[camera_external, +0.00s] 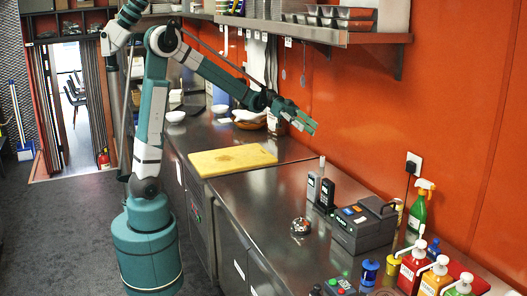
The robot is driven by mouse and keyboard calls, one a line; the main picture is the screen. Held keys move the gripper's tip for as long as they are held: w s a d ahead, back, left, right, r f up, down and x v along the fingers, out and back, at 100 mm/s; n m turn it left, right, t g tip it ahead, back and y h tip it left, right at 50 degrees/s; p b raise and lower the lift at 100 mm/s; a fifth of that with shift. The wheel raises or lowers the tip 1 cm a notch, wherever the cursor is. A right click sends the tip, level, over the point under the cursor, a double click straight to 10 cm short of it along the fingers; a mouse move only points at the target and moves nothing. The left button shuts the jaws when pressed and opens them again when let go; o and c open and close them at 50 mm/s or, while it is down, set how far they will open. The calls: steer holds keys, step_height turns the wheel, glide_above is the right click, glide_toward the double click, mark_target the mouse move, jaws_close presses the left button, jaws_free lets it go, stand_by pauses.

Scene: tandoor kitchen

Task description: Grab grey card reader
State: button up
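A small upright grey device (313,187) stands on the steel counter; it may be the grey card reader, but it is too small to be sure. A similar dark device (327,195) stands close to its right. My gripper (306,120) is in the air above the back of the counter, near the orange wall, well above and behind these devices. Its fingers are too small to show whether they are open or shut. I see nothing clearly held in it.
A bulky dark grey machine (362,226) stands right of the devices, with a small round metal item (300,227) in front. A green spray bottle (418,212) and several pump bottles stand further right. A yellow board (232,160) lies left. A shelf (320,34) overhangs.

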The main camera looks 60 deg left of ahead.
steer(key=w+a+f+m+g+h+b, duration=0.1)
steer(key=w+a+m+h, duration=0.1)
steer(key=w+a+m, duration=0.1)
glide_toward(319, 178)
steer(key=a, duration=0.1)
steer(key=shift+s+a+f+m, duration=0.1)
steer(key=shift+f+m, duration=0.2)
steer(key=shift+d, duration=1.3)
steer(key=shift+d+b, duration=0.1)
steer(key=shift+b, duration=0.2)
steer(key=shift+d+r+b, duration=0.1)
steer(key=shift+d+b, duration=0.55)
steer(key=shift+d, duration=1.85)
